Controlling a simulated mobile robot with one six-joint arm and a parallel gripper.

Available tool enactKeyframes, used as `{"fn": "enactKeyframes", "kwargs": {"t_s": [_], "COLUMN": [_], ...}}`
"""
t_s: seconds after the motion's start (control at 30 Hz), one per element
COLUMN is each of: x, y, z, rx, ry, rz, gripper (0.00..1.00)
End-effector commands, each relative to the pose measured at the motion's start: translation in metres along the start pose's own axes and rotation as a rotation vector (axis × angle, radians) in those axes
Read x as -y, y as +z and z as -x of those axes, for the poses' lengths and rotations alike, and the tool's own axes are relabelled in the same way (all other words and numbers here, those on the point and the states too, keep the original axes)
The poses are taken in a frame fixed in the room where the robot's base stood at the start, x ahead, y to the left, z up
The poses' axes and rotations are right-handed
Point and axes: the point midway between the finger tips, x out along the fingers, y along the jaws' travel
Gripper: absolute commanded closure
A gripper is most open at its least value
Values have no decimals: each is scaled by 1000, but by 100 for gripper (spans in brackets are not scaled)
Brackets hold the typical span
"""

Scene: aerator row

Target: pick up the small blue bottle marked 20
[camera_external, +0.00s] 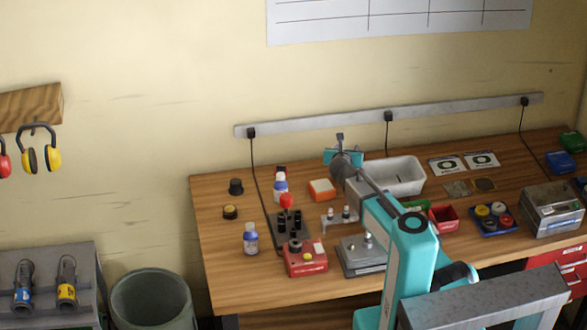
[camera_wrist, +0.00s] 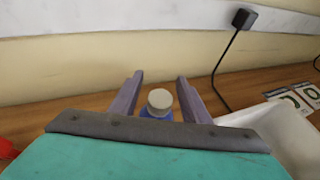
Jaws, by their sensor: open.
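A small blue bottle (camera_wrist: 147,113) with a pale grey cap shows in the wrist view. Its cap is between my gripper's two fingers (camera_wrist: 159,78), with visible space on both sides. Its lower body is hidden behind the edge of my gripper, and no number can be read. My gripper (camera_external: 340,139) is open, above the rear middle of the bench in the external view. I cannot make out the blue bottle there.
A white tray (camera_external: 405,177) is close on the right of my gripper. A grey wall rail (camera_external: 310,123) with hanging cables runs behind. The front left of the wooden bench is bare.

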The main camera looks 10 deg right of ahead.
Motion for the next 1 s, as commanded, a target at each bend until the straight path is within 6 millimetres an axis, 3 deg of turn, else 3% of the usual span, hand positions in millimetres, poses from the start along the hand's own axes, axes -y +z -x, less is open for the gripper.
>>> {"fn": "enactKeyframes", "kwargs": {"t_s": [0.57, 0.67, 0.83, 1.0], "x": [0, 0, 0, 0], "y": [0, 0, 0, 0], "z": [-2, -2, -2, -2], "rx": [0, 0, 0, 1], "ry": [1, 1, 1, 1], "rz": [0, 0, 0, 0], "gripper": [57, 69, 98, 100]}}
